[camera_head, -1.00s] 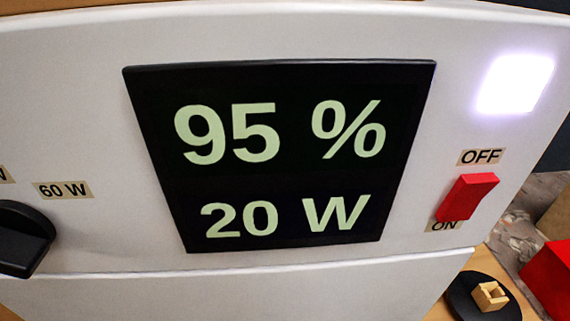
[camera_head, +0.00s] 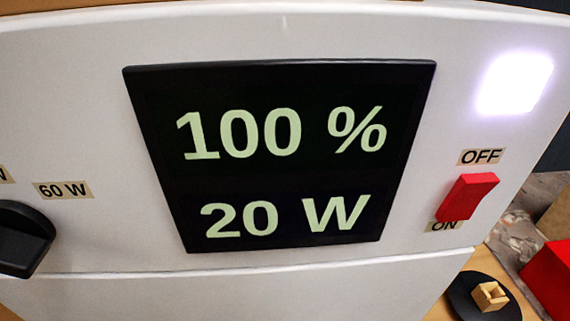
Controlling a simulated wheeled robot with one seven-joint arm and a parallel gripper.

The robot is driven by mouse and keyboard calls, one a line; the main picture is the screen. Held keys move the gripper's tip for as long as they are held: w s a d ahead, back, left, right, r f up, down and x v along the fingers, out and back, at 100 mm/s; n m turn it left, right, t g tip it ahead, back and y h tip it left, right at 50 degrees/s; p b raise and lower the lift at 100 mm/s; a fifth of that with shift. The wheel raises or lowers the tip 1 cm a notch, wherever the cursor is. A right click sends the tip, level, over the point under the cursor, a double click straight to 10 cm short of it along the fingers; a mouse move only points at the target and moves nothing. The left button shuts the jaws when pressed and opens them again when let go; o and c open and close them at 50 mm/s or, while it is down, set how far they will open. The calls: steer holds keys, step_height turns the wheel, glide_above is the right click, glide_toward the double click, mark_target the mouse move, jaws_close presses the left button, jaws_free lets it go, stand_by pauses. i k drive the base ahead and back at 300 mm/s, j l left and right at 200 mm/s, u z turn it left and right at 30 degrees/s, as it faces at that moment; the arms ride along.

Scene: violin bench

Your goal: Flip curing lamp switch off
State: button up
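The lamp switch (camera_head: 467,198) is a red rocker on the right side of a white panel (camera_head: 80,110). An OFF label (camera_head: 481,157) sits above it and an ON label (camera_head: 443,226) below it, partly covered by the rocker. A lit white indicator (camera_head: 514,83) glows above the switch. The black display (camera_head: 281,158) in the middle reads "100 %" and "20 W". My gripper is not in the view, so its state and its place relative to the switch do not show.
A black knob (camera_head: 22,238) sticks out at the left edge beside a "60 W" label (camera_head: 63,190). At the lower right, a small wooden block (camera_head: 490,296) sits on a black round dish (camera_head: 462,292). A red object (camera_head: 552,280) is cut off by the right edge.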

mark_target(469, 190)
steer(key=k+j+z, duration=0.1)
steer(key=k+j, duration=0.15)
steer(key=j, duration=0.3)
steer(key=k+j+z, duration=0.1)
steer(key=k+j, duration=0.15)
steer(key=j, duration=0.3)
steer(key=k+j+z, duration=0.1)
steer(key=k+j, duration=0.15)
steer(key=j, duration=0.25)
steer(key=k+j+z, duration=0.1)
steer(key=k+j, duration=0.2)
steer(key=j, duration=0.2)
steer(key=k+j+z, duration=0.1)
steer(key=k+j, duration=0.2)
steer(key=j, duration=0.2)
